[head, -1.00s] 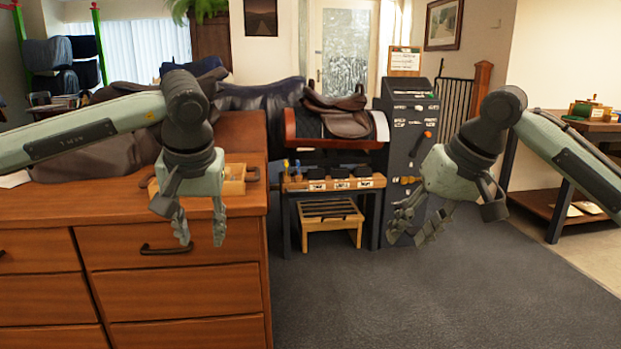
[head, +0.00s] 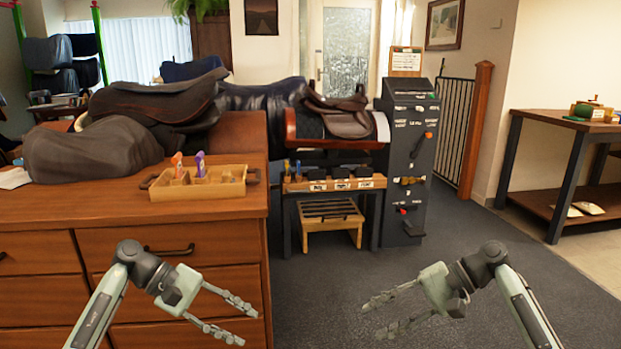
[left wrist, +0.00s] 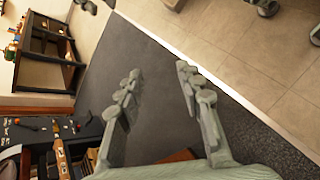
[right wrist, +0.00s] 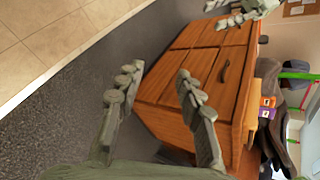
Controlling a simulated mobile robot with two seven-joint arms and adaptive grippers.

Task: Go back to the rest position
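My left gripper (head: 246,321) is low in the head view, in front of the wooden drawer cabinet (head: 40,212), pointing inward to the right. Its two fingers are spread and nothing is between them; they also show apart in the left wrist view (left wrist: 157,85). My right gripper (head: 366,319) is low on the right, over the dark carpet, pointing inward to the left. Its fingers are also spread and empty, as the right wrist view (right wrist: 157,80) shows. The two grippers face each other with a wide gap between them.
A wooden tray (head: 222,190) with orange and purple items stands on the cabinet. A brown saddle (head: 340,116) rests on a stand behind, beside a dark grey tool panel (head: 408,150). A side table (head: 560,122) stands at right. The carpet (head: 330,290) between is clear.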

